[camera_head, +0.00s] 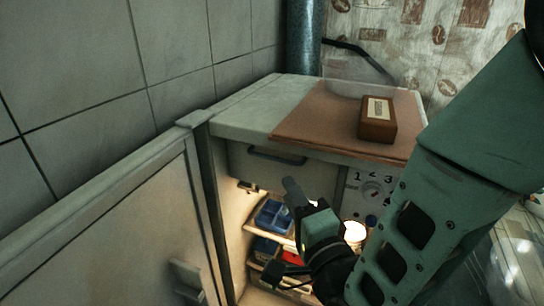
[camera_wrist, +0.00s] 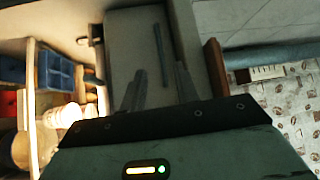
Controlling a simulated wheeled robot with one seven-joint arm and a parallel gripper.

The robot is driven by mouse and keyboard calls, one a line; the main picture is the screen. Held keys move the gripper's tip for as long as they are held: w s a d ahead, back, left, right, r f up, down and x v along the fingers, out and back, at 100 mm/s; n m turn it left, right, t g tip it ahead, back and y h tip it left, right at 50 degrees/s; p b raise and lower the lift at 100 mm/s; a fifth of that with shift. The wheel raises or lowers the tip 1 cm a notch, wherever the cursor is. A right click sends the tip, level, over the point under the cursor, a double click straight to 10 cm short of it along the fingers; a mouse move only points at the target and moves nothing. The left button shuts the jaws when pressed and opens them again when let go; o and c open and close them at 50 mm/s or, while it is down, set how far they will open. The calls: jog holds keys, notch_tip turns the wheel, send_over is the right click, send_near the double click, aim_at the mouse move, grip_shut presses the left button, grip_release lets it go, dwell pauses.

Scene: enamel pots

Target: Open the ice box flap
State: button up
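The ice box flap (camera_head: 250,172) is a grey panel at the top of the lit fridge opening and looks closed. Its dark bar handle (camera_head: 277,156) runs along its upper part. In the wrist view the flap (camera_wrist: 125,35) appears turned on its side, with the handle (camera_wrist: 160,55) upright in the picture. My gripper (camera_head: 291,187) is below and in front of the handle. In the wrist view my gripper (camera_wrist: 158,88) has its two fingers apart with nothing seen held, and the handle lines up with the gap between them. My arm hides part of the fridge's right side.
The fridge door (camera_head: 110,240) stands open at left. Shelves inside hold a blue tray (camera_head: 273,216) and other items near a glowing bulb (camera_head: 355,232). A numbered dial (camera_head: 372,190) is right of the flap. A brown box (camera_head: 378,122) sits on top. Tiled wall is behind.

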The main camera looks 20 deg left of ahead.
aim_at(272, 162)
jog(key=p+x, duration=0.2)
jog(key=x, duration=0.8)
jog(key=shift+w+a+r, duration=0.1)
grip_shut()
